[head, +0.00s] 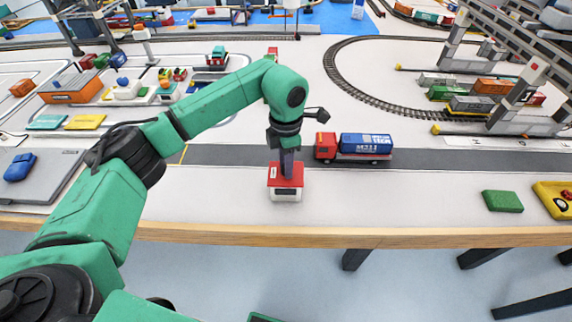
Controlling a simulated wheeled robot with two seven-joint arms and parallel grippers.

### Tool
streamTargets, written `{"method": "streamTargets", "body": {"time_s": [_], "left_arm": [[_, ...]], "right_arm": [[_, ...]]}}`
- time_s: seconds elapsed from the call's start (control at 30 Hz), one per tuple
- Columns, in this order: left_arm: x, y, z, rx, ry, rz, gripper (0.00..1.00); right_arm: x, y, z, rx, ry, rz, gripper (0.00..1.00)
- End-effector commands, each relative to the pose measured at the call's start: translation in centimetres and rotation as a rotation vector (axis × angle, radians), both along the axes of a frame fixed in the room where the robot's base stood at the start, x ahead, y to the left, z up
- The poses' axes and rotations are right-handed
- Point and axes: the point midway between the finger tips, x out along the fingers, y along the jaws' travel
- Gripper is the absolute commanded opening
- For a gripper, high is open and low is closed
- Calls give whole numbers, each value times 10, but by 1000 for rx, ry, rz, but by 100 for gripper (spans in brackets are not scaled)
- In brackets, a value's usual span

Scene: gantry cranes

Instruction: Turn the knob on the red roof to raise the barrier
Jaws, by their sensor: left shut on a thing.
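A small white booth with a red roof (285,188) stands near the front edge of the table, beside the grey road. My left gripper (287,172) points straight down onto the roof from above. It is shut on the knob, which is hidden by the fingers. The barrier cannot be made out clearly; my arm covers the area behind the booth. My right gripper is not in view.
A red truck with a blue container (365,147) stands on the road right of the booth. A green block (502,201) lies near the front edge at right. Gantry cranes and an oval train track (345,90) lie behind. The tabletop between booth and green block is clear.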

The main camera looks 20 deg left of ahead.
Motion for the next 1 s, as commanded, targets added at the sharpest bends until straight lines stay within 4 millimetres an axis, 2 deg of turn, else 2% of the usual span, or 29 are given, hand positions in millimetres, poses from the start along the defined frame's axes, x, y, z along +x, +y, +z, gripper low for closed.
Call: {"method": "streamTargets", "body": {"time_s": [0.37, 0.4, 0.47, 0.8, 0.9, 1.0], "left_arm": [[2, 0, 3, -3, -8, -5, 0], [2, 0, 4, -3, -8, -4, 40], [2, 0, 3, -3, -8, -4, 62], [1, 0, 3, 0, -3, -4, 62], [2, 0, 14, -1, -6, -4, 62], [2, 0, 37, -1, -8, -5, 62]], "right_arm": [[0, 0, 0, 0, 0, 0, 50], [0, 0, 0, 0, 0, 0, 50], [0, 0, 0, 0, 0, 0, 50], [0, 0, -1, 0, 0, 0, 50], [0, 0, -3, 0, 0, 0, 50], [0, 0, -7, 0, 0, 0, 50]]}}
